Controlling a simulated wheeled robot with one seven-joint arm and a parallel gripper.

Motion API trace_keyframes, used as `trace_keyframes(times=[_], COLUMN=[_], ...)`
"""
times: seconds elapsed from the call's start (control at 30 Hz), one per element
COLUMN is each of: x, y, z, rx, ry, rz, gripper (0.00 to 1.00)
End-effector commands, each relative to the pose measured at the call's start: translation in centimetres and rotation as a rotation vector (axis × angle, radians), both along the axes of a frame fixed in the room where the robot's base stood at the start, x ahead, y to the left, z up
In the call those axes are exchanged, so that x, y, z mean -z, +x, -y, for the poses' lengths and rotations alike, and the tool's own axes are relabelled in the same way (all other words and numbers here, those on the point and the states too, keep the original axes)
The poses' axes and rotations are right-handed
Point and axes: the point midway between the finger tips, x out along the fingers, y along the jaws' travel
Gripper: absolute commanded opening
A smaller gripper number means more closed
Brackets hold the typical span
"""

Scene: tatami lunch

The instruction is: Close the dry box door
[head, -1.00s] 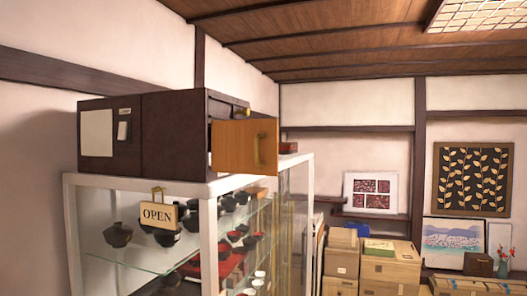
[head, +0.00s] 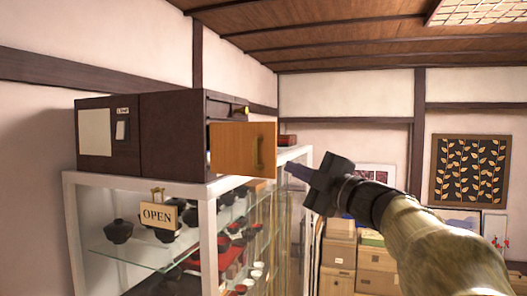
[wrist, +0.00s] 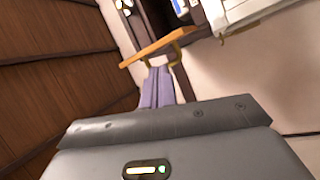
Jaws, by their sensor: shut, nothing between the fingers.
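The dry box (head: 165,130) is a dark brown cabinet on top of a glass display case. Its orange wooden door (head: 232,150) stands open at the right end, with a brass handle (head: 259,152) on its face. My gripper (head: 289,168) is shut and empty, just right of the door's free edge in the head view. In the wrist view the closed fingers (wrist: 158,88) point at the door (wrist: 155,46), close to the handle (wrist: 176,62). I cannot tell whether they touch it. The inside of the box is mostly hidden behind the door in the head view.
The white-framed display case (head: 66,215) holds dark bowls and an OPEN sign (head: 158,216). A small reddish box (head: 287,140) lies on top behind the door. Stacked cartons (head: 338,256) stand at lower right. The air right of the door, above my arm, is clear.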

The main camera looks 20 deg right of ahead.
Motion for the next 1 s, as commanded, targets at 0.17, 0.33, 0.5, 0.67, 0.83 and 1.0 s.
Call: trace_keyframes(times=[0.17, 0.33, 0.5, 0.67, 0.83, 1.0], x=[-3.2, -3.3, -3.1, -3.2, -3.3, -3.5], y=[-5.0, -7.2, -7.3, -7.2, -6.6, -4.8], z=[-1.2, -1.6, -1.6, -1.7, -2.3, -4.0], rx=[-0.158, -0.222, -0.229, -0.227, -0.23, -0.231], ry=[-0.295, -0.41, -0.416, -0.414, -0.411, -0.411], rz=[0.025, -0.003, -0.006, -0.005, -0.005, -0.006], gripper=[0.0, 0.0, 0.0, 0.0, 0.0, 0.0])
